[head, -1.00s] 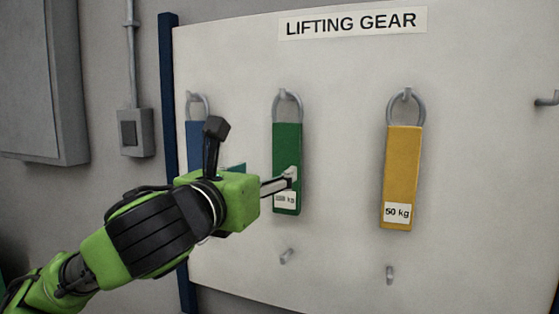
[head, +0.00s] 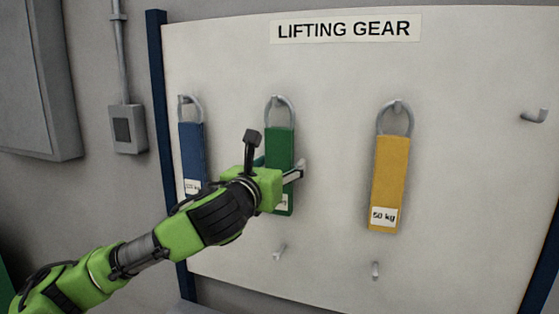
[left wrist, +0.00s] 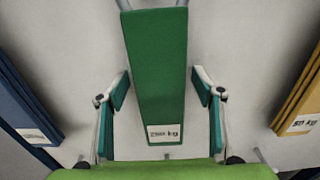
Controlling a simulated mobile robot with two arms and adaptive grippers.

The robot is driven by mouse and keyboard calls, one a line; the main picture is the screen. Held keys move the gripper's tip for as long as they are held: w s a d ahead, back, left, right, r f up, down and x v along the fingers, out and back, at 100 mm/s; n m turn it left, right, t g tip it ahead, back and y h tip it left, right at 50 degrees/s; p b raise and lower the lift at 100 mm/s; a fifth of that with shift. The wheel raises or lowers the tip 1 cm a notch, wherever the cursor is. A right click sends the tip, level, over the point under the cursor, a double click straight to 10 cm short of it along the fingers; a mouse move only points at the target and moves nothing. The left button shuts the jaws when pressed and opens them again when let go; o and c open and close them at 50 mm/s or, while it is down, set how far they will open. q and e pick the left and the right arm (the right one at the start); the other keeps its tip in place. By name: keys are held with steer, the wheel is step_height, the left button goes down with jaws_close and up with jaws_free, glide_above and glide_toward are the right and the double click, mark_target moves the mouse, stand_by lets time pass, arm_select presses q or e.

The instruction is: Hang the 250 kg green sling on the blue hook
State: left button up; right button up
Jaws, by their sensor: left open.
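The green sling (head: 280,143) hangs by its metal ring from a hook on the white board. Its label reads about 250 kg in the left wrist view, where the sling (left wrist: 157,65) hangs down the middle. My left gripper (head: 279,168) is open at the sling's lower half. In the left wrist view the two fingers of the gripper (left wrist: 160,90) stand one on each side of the sling, with gaps on both sides. No hook shows a clear blue colour. My right gripper is not in view.
A blue sling (head: 191,150) hangs to the left and a yellow 50 kg sling (head: 390,170) to the right. Empty hooks show at lower left (head: 280,251), lower middle (head: 375,270) and upper right (head: 535,116).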

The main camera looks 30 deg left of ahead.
mark_target(279, 141)
arm_select(q)
steer(key=shift+w, duration=0.25)
steer(key=c, duration=1.4)
steer(key=shift+c, duration=0.2)
steer(key=shift+r, duration=0.15)
steer(key=shift+s+d+r+p, duration=0.1)
steer(key=shift+s+r+p, duration=0.2)
steer(key=shift+r+p, duration=0.4)
steer(key=shift+s+r+p, duration=0.3)
steer(key=shift+r+p, duration=0.25)
steer(key=shift+p, duration=0.2)
